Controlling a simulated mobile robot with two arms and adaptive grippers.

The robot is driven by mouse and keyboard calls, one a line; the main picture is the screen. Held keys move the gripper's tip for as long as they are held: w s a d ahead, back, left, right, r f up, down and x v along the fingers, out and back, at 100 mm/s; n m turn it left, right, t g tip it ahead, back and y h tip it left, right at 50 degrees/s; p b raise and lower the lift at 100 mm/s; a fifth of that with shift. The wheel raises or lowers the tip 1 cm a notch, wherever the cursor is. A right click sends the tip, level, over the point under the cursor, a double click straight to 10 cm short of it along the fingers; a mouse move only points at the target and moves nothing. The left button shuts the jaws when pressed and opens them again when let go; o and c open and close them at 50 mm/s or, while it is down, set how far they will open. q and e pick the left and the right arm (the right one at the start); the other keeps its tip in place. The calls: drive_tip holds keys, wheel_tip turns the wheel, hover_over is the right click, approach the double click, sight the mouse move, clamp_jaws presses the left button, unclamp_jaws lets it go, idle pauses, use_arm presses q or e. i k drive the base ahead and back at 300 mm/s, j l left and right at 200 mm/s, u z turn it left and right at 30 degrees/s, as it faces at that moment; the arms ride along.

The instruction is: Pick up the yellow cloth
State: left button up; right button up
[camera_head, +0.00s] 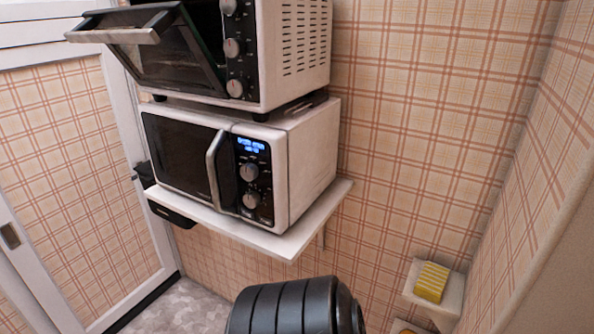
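The yellow cloth (432,281), a small folded piece with pale stripes, lies on a small white wall shelf (451,301) at the lower right. The shelf is close to the corner of the plaid walls. Nothing is touching the cloth except the shelf under it. Neither of my grippers shows in the head view, so I cannot see their fingers or what they hold.
A white microwave (297,165) stands on a wall shelf (318,220), with a toaster oven (290,50) on top, its door (150,45) hanging open toward the left. A plaid-panelled door (75,170) is at the left. Grey floor (180,308) shows at the lower left.

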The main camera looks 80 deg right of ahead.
sight(429, 285)
drive_tip(key=z, duration=3.75)
drive_tip(key=u, duration=2.1)
drive_tip(key=k+l+u, duration=0.1)
drive_tip(key=u, duration=0.25)
drive_tip(key=k+l+u, duration=0.1)
drive_tip(key=u, duration=0.25)
drive_tip(key=k+l+u, duration=0.1)
drive_tip(key=u, duration=0.25)
